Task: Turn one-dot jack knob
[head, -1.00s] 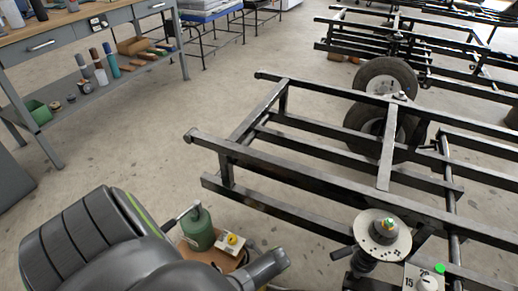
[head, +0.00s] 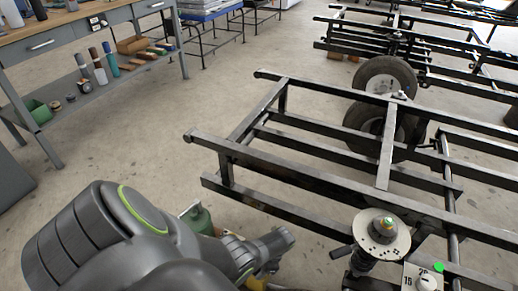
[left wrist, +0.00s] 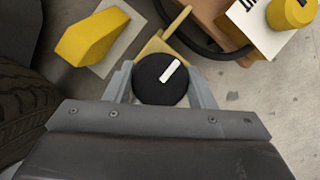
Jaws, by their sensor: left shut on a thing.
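A round black knob (left wrist: 149,84) with a white pointer bar sits in front of a yellow part in the left wrist view. The bar slants up to the right. My left gripper (left wrist: 161,88) is shut on this knob, one grey finger on each side. No dot marks can be made out beside it. In the head view my left arm covers the knob and most of the green jack (head: 200,218); the fingertips are hidden there. My right gripper is not in view.
A yellow lever (left wrist: 92,40) on a white plate and a yellow knob (left wrist: 293,11) on a marked white plate are close by. A black frame (head: 300,172) stands to the right, with a round disc-topped spring unit (head: 381,234) in front. A workbench (head: 80,35) is back left.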

